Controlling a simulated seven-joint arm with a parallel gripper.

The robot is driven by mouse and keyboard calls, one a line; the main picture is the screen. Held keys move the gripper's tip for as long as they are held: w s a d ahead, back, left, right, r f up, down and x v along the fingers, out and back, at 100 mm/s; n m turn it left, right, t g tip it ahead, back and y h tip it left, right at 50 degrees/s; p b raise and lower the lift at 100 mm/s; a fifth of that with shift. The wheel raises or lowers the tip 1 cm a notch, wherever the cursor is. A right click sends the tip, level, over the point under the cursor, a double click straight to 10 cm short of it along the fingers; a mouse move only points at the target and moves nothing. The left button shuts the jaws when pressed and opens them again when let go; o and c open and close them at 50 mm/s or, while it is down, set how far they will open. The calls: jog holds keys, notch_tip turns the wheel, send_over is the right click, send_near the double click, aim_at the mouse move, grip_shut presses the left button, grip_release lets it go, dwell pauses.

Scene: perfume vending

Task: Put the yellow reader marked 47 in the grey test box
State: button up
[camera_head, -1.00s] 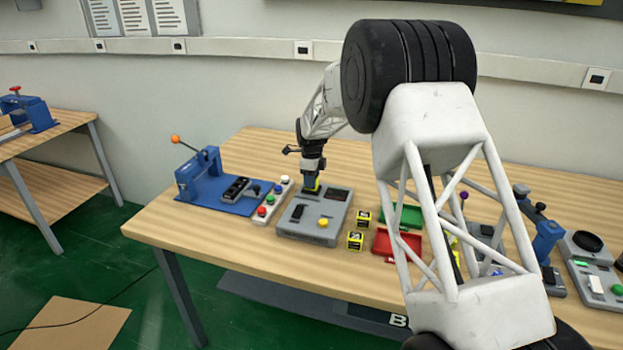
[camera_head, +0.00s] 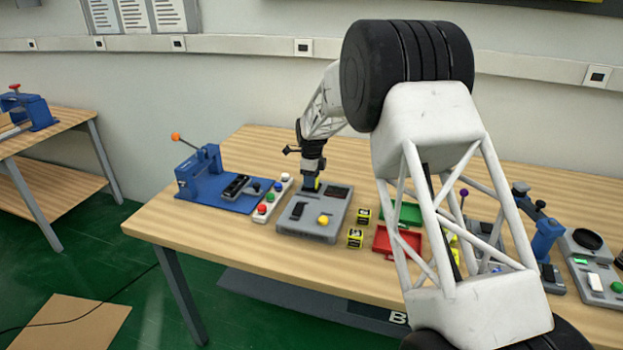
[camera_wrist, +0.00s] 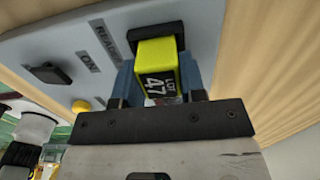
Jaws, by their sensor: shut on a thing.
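The grey test box (camera_head: 308,231) stands on the wooden table, with a black rocker switch and a yellow button on top. In the wrist view its panel (camera_wrist: 100,18) carries the words READ and ON, partly cut off, beside a dark slot (camera_wrist: 150,30). My gripper (camera_wrist: 158,92) is shut on the yellow reader (camera_wrist: 155,55) marked LOT 47, with blue fingers on both sides. The reader's far end is at the slot; how deep it sits is hidden. In the head view my gripper (camera_head: 312,184) is over the box's back part, with the reader barely visible.
Two yellow-black blocks (camera_head: 355,238) (camera_head: 363,216) stand right of the box, near a red tray (camera_head: 384,241) and a green tray (camera_head: 410,213). A button strip (camera_head: 272,205) and a blue press (camera_head: 200,172) are on the left. My arm hides part of the table's right side.

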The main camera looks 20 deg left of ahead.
jog(key=o, duration=1.6)
jog(key=shift+r, duration=0.1)
jog(key=shift+r, duration=3.35)
jog(key=shift+r, duration=0.1)
